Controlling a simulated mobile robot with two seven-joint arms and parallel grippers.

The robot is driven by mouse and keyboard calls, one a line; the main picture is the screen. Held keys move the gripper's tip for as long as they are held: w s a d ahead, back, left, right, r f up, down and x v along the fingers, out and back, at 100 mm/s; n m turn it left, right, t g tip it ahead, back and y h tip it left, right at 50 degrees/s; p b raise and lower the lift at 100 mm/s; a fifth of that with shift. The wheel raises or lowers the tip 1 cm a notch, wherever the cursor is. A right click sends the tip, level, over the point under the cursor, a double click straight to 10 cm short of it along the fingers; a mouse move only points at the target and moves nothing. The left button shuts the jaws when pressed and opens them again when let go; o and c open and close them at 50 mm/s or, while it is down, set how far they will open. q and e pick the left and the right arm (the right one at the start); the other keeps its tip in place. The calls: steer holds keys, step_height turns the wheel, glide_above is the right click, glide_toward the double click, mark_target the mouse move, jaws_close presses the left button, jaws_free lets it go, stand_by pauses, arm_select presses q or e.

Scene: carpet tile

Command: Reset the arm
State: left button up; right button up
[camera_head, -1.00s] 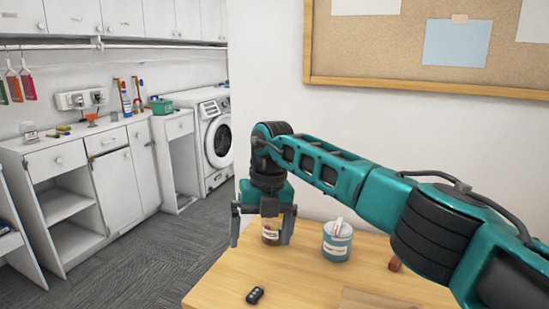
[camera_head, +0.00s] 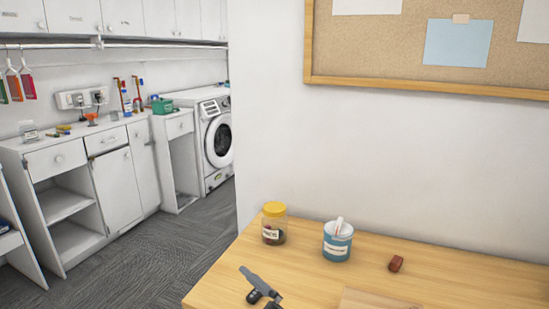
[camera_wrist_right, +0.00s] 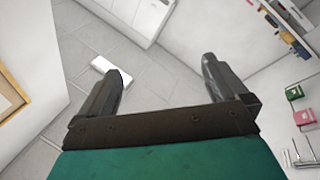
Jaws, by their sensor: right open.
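In the head view, a dark gripper finger (camera_head: 261,281) shows at the bottom edge, in front of the table's left part; the rest of that arm is out of frame. My left arm cannot be made out in these frames.
On the wooden table (camera_head: 330,285) stand a yellow-lidded jar (camera_head: 273,223) and a blue-and-white tub (camera_head: 337,242). A small red-brown block (camera_head: 396,263) lies to the right. A black fob (camera_head: 254,297) is partly hidden by the finger. White cabinets (camera_head: 120,190) stand at left.

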steer(key=s+d+f+m+t+h, duration=0.2)
steer(key=s+d+f+m+h, duration=0.2)
steer(key=d+f+m+h, duration=0.75)
steer(key=s+d+f+m+g+h, duration=0.3)
steer(key=s+d+f, duration=0.5)
steer(key=s+d, duration=0.5)
steer(key=shift+d+m+g, duration=0.35)
steer(key=shift+m+g, duration=0.1)
steer(key=shift+g, duration=0.35)
